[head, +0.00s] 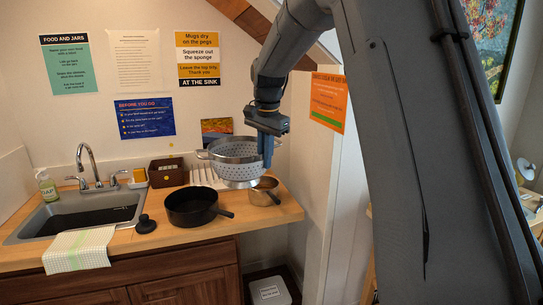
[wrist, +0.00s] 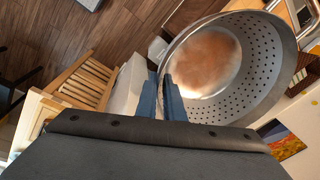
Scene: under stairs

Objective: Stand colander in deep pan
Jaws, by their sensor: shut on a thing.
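A metal colander (head: 230,158) with rows of holes hangs in the air above the counter, upright or nearly so. My gripper (head: 265,146) is shut on its right side in the head view. In the wrist view the blue fingers of my gripper (wrist: 160,98) pinch the wall of the colander (wrist: 262,85) at its left. A dark deep pan (head: 190,209) with a handle to the right stands on the counter, below and left of the colander. Its inside looks empty. The colander is apart from the dark pan.
A small steel saucepan (head: 263,192) stands right of the dark pan, just under the colander. A black plunger-like stopper (head: 146,224) lies left of the pan. A white rack (head: 206,176) and brown box (head: 168,171) are behind. The sink (head: 85,213) is left.

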